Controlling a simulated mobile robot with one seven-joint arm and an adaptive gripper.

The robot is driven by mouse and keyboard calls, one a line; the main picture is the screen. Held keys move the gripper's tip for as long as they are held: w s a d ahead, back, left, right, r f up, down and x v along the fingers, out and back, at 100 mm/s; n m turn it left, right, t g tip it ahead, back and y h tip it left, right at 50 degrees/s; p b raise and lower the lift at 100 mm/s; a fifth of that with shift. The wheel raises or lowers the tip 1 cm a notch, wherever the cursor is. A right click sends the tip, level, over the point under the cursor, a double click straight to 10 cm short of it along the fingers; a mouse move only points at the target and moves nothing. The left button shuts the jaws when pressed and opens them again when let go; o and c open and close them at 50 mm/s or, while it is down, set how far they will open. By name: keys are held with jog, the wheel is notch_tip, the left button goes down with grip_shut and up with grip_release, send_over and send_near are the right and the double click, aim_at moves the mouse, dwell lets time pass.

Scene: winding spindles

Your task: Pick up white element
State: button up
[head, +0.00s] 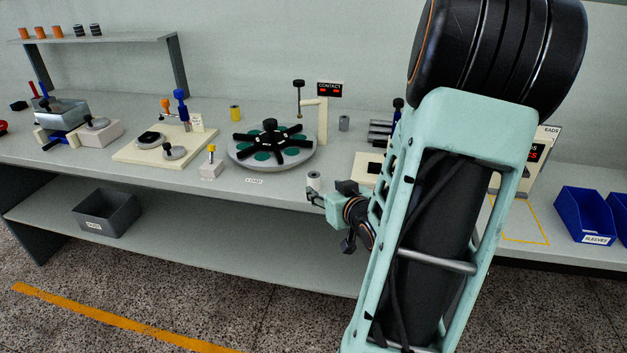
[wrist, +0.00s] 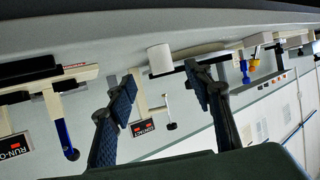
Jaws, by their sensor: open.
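The white element (head: 313,180) is a small white cylinder with a dark hole in its top. It stands upright near the front edge of the bench, right of the turntable. My gripper (head: 317,194) is close in front of it, at about bench height. In the wrist view, which is upside down, the white cylinder (wrist: 160,59) appears in the gap between the two fingertips of my gripper (wrist: 161,77). The fingers are spread and empty, with the cylinder seemingly just beyond the tips. I cannot tell whether a finger touches it.
A round turntable (head: 241,154) with black arms and green pads stands left of the white element. A CONTACT sign (head: 330,88) on a post stands behind. Blue bins (head: 584,215) are at right.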

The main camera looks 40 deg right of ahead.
aim_at(316, 182)
jog(key=shift+x, duration=1.2)
jog(key=x, duration=0.2)
jog(key=b+x, duration=0.1)
jog(key=x, duration=0.2)
jog(key=shift+w, duration=0.4)
jog(key=shift+r, duration=0.1)
jog(key=c, duration=1.2)
